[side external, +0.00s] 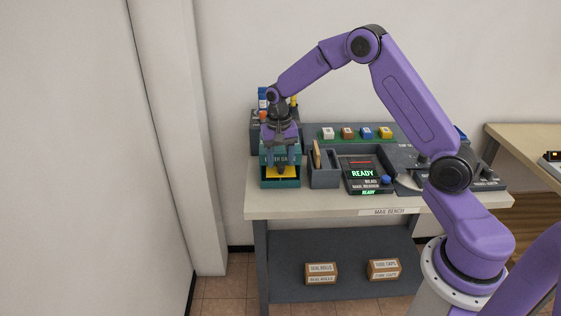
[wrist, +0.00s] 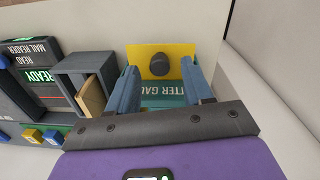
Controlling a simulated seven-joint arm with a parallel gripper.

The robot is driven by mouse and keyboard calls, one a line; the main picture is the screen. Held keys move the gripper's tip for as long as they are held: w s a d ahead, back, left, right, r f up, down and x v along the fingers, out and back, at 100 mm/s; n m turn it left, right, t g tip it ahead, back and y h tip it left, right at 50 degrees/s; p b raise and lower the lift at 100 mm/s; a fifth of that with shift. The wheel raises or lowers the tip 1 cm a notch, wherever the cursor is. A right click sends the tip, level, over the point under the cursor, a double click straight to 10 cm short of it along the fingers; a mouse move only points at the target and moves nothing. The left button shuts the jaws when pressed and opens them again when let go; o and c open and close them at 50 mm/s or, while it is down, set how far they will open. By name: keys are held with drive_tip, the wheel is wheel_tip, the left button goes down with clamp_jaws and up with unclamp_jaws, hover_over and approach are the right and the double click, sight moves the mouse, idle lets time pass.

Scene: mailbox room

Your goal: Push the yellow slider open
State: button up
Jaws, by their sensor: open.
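The yellow slider (side external: 283,171) is a flat yellow plate in the teal letter gauge (side external: 281,184) at the left end of the mail bench. In the wrist view the yellow slider (wrist: 183,53) carries a dark round knob (wrist: 159,63). My gripper (side external: 281,147) is over the gauge, pointing down. In the wrist view my gripper (wrist: 160,68) is open, with its blue fingers spread to either side of the knob. Nothing is held. I cannot tell whether a finger touches the slider or how far it has slid.
A grey slotted box (side external: 325,169) with a tan letter stands just right of the gauge. Right of it is the mail reader (side external: 366,174), showing READY. Several coloured blocks sit on a green strip (side external: 357,138) behind. A holder with coloured items (side external: 262,100) is behind the gauge.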

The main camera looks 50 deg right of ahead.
sight(292, 172)
drive_tip(key=shift+f, duration=0.6)
clamp_jaws()
drive_tip(key=shift+s+d, duration=1.25)
drive_tip(key=shift+d, duration=0.05)
unclamp_jaws()
